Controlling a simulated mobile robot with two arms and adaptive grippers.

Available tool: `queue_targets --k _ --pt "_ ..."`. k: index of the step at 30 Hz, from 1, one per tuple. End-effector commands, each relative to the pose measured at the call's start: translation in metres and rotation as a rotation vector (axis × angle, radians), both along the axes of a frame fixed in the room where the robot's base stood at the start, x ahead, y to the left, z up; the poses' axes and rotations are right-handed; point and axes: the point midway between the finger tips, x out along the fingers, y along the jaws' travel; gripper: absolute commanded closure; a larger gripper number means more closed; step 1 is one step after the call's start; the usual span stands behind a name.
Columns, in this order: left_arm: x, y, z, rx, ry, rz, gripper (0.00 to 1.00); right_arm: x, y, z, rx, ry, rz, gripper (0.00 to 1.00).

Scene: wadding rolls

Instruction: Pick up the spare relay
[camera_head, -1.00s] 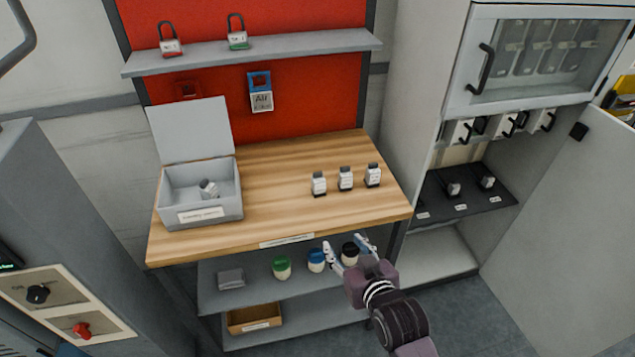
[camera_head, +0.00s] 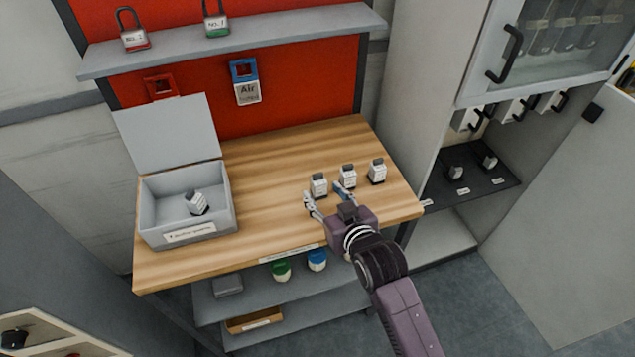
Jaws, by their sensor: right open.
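Three small white-and-dark relays stand upright in a row on the wooden bench: left relay (camera_head: 319,184), middle relay (camera_head: 348,176) and right relay (camera_head: 377,171). Another relay (camera_head: 196,203) lies tilted inside the open grey box (camera_head: 188,237). Which one is the spare cannot be read. My right gripper (camera_head: 324,195) is open and empty over the bench's front part. Its fingertips are near the left relay, one to its lower left and the other between it and the middle relay. I cannot tell whether they touch. My left gripper is not in view.
The wooden bench (camera_head: 270,180) is clear between box and relays. A shelf with padlocks (camera_head: 230,42) runs above. Jars (camera_head: 281,271) stand on the lower shelf. At right, a cabinet holds two relays (camera_head: 488,161) on a dark shelf; its door stands open.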

Motion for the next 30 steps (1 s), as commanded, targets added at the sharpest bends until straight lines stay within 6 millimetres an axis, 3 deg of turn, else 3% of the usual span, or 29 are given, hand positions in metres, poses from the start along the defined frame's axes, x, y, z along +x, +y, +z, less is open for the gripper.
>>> queue_targets --k 6,16,26,30 --pt "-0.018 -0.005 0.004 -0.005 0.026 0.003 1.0 0.012 0.003 -0.005 0.0 0.0 0.0 0.54" --pt "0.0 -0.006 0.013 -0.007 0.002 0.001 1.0 0.043 0.012 -0.021 0.001 -0.001 0.0 0.54" --pt "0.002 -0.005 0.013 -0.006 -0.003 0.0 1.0 0.047 0.013 -0.024 0.001 -0.001 0.0 0.54" --pt "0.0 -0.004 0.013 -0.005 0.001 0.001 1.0 0.047 0.013 -0.024 0.001 0.0 0.0 0.66"
